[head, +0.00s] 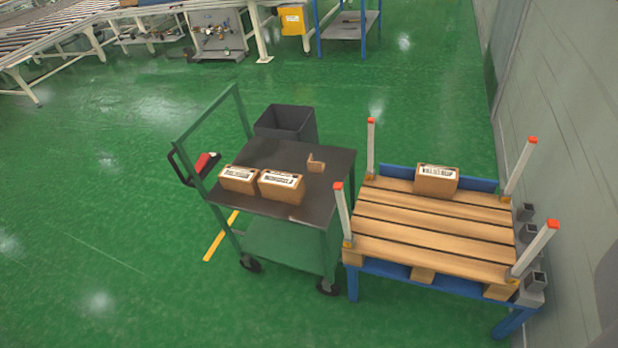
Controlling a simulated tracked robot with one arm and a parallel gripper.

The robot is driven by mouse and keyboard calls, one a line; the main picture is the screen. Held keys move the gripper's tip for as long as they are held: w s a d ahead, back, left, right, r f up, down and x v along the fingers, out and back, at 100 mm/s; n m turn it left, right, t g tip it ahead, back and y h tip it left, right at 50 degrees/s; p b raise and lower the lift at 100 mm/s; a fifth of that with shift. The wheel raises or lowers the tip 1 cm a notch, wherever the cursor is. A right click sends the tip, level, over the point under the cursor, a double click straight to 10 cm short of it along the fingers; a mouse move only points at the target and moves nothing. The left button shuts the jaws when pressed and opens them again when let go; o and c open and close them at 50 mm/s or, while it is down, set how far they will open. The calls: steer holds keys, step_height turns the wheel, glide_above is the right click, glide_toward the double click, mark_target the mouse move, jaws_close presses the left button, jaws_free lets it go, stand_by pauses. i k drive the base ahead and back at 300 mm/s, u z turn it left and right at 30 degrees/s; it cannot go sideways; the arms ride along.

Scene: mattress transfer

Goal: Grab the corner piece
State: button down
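The corner piece (317,166) is a small brown L-shaped piece. It lies on the dark top of a green cart (262,152), near the right side of that top, with one leg standing up. Nothing touches it. Two brown labelled boxes, a left one (238,179) and a right one (281,187), sit on the same top, nearer the front left. My gripper is not in this view.
A wooden pallet (430,232) on a blue stand, with red-tipped corner posts and one box (436,181), stands close right of the cart. A grey bin (286,122) is behind the cart. A wall (555,110) bounds the right. Green floor is open at left.

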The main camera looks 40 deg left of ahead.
mark_target(314, 167)
steer(key=z, duration=0.85)
steer(key=i, duration=1.5)
steer(key=u, duration=2.1)
